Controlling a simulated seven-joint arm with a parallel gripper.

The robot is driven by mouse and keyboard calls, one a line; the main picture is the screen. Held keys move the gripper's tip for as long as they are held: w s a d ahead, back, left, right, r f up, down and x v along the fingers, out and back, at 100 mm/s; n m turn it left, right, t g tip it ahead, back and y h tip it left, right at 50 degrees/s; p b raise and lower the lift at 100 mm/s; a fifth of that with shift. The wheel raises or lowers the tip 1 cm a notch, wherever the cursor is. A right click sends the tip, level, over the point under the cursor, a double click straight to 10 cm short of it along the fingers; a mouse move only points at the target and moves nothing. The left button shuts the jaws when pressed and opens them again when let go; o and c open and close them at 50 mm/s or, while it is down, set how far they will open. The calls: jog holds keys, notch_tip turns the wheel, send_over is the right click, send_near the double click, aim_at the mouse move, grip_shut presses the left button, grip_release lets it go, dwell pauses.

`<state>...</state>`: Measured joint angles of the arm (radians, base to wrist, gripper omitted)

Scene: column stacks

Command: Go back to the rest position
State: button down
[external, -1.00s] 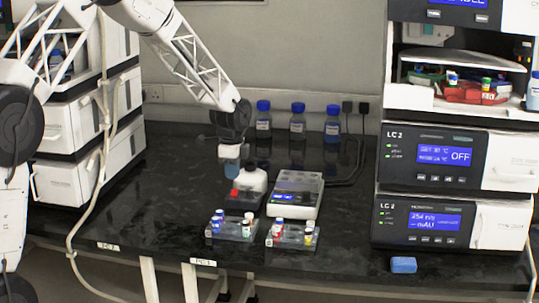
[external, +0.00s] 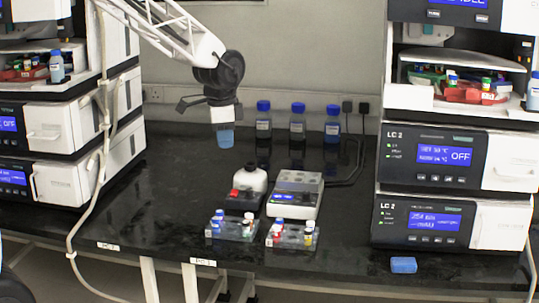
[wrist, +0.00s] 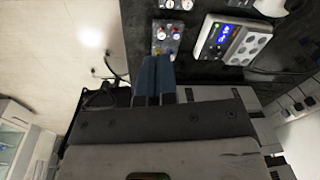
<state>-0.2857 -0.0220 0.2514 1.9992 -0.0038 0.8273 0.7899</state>
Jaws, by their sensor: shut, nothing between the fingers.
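My gripper (external: 225,143) hangs in the air above the back left of the black bench, with its blue fingertips pointing down. In the wrist view its blue fingers (wrist: 153,75) lie side by side, shut with nothing between them. It is well clear of the bench and touches nothing. The white arm reaches it from the upper left.
Two small vial racks (external: 230,228) (external: 292,236) stand near the bench's front edge. Behind them are a device with a blue screen (external: 296,195) and a white bottle on a dark base (external: 248,186). Blue-capped bottles (external: 297,122) line the wall. Instrument stacks (external: 430,157) (external: 65,130) stand at both sides.

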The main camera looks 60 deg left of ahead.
jog(key=s+d+r+n, duration=0.1)
jog(key=s+d+r, duration=0.3)
jog(key=s+d, duration=0.3)
jog(key=s+d+r+n, duration=0.2)
jog(key=s+d+r, duration=0.25)
jog(key=s, duration=0.45)
jog(key=s+d+n, duration=0.1)
jog(key=s+d, duration=0.2)
jog(key=s, duration=0.5)
jog(key=s+d+n+t, duration=0.1)
jog(key=s+d, duration=0.3)
jog(key=s, duration=0.5)
jog(key=shift+s+d+f+n+t, duration=0.15)
jog(key=shift+s+f+n+t, duration=0.1)
jog(key=shift+f+n+t, duration=0.05)
jog(key=c, duration=1.8)
grip_release()
